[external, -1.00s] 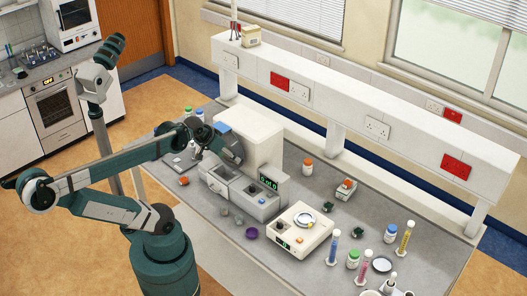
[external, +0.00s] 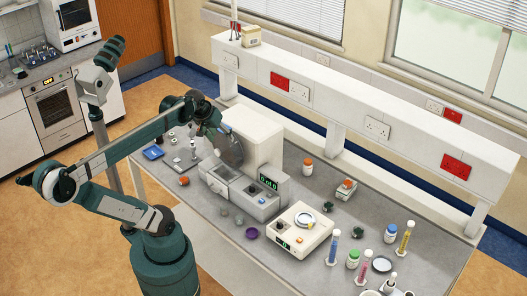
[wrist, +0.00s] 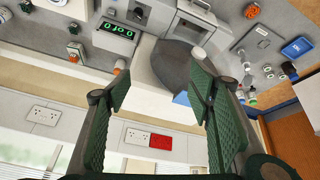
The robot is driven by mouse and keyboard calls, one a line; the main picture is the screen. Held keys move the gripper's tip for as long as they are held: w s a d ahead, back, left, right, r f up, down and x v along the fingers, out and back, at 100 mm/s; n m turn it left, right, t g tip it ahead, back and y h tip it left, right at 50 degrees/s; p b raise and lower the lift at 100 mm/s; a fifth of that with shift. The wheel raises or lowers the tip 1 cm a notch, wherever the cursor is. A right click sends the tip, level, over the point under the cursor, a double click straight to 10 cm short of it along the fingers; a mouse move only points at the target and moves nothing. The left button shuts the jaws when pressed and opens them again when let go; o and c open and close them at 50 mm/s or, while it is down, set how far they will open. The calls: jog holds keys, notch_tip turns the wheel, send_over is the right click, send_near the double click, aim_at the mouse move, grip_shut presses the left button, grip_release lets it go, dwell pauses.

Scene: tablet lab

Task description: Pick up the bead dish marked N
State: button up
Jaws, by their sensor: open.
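No mark N is readable in either view, so I cannot tell which dish bears it. Small round dish-like things on the bench include a purple one (external: 251,233), an orange one (external: 183,180) and grey ones (external: 238,219). The orange one also shows at the top of the wrist view (wrist: 250,11).
An instrument with a green display (wrist: 117,33) stands beside the drum. A white balance (external: 300,230) is to its right. A blue tray (external: 153,153) lies at the bench's left end. A raised white shelf (external: 350,110) runs along the back. Bottles and cylinders crowd the right.

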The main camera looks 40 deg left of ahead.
jog(key=w+a+n+g+b, duration=0.1)
jog(key=a+n+g+b, duration=0.15)
jog(key=a+n, duration=0.9)
jog(key=n+g+b, duration=0.1)
jog(key=n+g, duration=0.2)
jog(key=n, duration=0.1)
send_over(184, 178)
jog(key=shift+h, duration=0.4)
notch_tip(184, 178, down, 36)
jog(key=shift+r, duration=0.2)
jog(key=shift+d+f, duration=0.1)
jog(key=shift+f, duration=0.2)
jog(key=shift+f, duration=1.3)
jog(key=shift+f+b, duration=0.3)
jog(key=shift+f, duration=2.25)
